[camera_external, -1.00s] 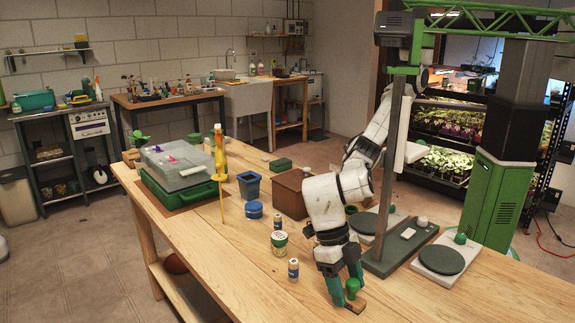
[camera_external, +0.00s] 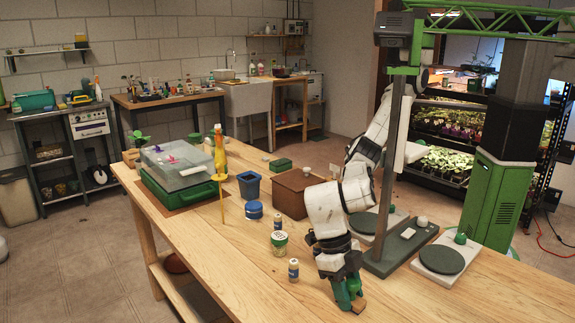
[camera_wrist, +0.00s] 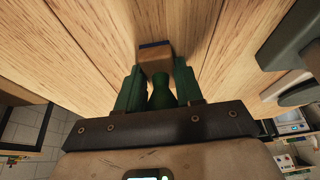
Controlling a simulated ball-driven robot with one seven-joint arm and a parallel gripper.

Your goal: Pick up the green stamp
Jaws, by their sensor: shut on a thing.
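The green stamp has a green knob handle (camera_wrist: 162,92) and a wooden block base (camera_wrist: 156,58) with a dark blue edge. In the wrist view the handle stands between the two green fingers of my gripper (camera_wrist: 159,88), which is shut on it. In the external view my gripper (camera_external: 348,294) is low over the front of the wooden table, and the stamp's wooden base (camera_external: 358,304) shows just beyond the fingertips. The handle is mostly hidden by the fingers there. I cannot tell whether the base touches the table.
A small labelled bottle (camera_external: 293,270) and a lidded jar (camera_external: 279,243) stand left of my gripper. A grey stand (camera_external: 400,252) and a scale with a dark round plate (camera_external: 441,259) are to the right. The table's front (camera_external: 300,305) has bare wood.

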